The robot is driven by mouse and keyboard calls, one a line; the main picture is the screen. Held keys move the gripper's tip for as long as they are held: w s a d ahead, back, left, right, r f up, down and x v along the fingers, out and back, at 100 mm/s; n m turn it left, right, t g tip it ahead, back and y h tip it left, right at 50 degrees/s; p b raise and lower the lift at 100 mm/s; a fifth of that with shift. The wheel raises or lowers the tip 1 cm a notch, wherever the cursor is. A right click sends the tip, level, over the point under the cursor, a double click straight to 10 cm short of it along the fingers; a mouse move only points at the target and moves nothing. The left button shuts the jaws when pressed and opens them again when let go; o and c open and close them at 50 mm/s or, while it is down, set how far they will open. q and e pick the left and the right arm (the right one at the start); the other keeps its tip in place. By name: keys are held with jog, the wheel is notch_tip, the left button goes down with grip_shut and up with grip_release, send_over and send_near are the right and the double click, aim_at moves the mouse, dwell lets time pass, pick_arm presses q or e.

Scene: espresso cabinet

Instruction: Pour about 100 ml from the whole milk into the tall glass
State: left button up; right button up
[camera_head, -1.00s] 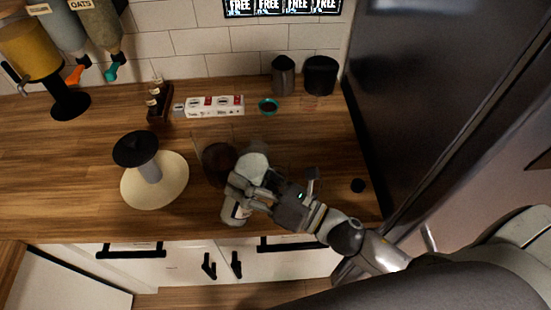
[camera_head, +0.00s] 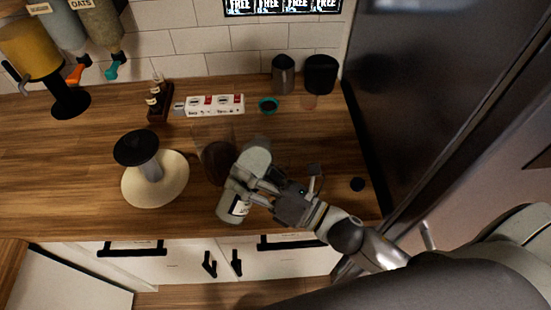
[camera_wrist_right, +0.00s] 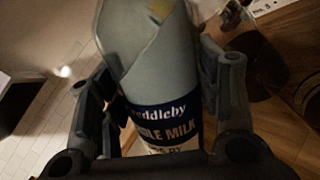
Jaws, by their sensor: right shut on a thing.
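The whole milk bottle (camera_head: 236,207) is pale, with a white and dark label. It also shows in the right wrist view (camera_wrist_right: 165,70), where "MILK" is readable and a slanting edge crosses its upper part. My right gripper (camera_head: 253,186) is shut around the bottle, near the counter's front edge. The bottle looks tilted; by how much I cannot tell. A clear glass vessel with dark brown contents (camera_head: 217,163), apparently the tall glass, stands just left of the bottle's upper part. It also shows in the wrist view (camera_wrist_right: 252,62). Whether they touch is unclear. My left gripper is out of view.
A black-topped stand with a pale round base (camera_head: 168,190) is left of the glass. A dark tall appliance (camera_head: 430,90) bounds the right.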

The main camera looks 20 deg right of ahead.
jog(key=shift+r+m, duration=0.3)
jog(key=shift+m, duration=0.3)
dwell(0.4)
jog(key=shift+s+a+f+m+t+b, duration=0.1)
jog(key=shift+a+f+m+t+b, duration=0.1)
jog(key=shift+f+m+b, duration=0.3)
jog(key=shift+s+a+f+m+t+b, duration=0.1)
jog(key=shift+f+m+t+b, duration=0.1)
jog(key=shift+f+m+b, duration=0.3)
dwell(0.9)
jog(key=shift+s+a+f+m+t+h+b, duration=0.15)
jog(key=shift+m+t+h+b, duration=0.2)
jog(key=shift+m, duration=0.65)
jog(key=shift+a+f+m+t+h+b, duration=0.15)
jog(key=shift+m+b, duration=0.25)
jog(key=shift+m, duration=0.6)
dwell(1.6)
jog(key=shift+d+r+m+p, duration=0.25)
jog(key=shift+r+m+p, duration=0.25)
jog(key=shift+m, duration=0.2)
dwell(0.8)
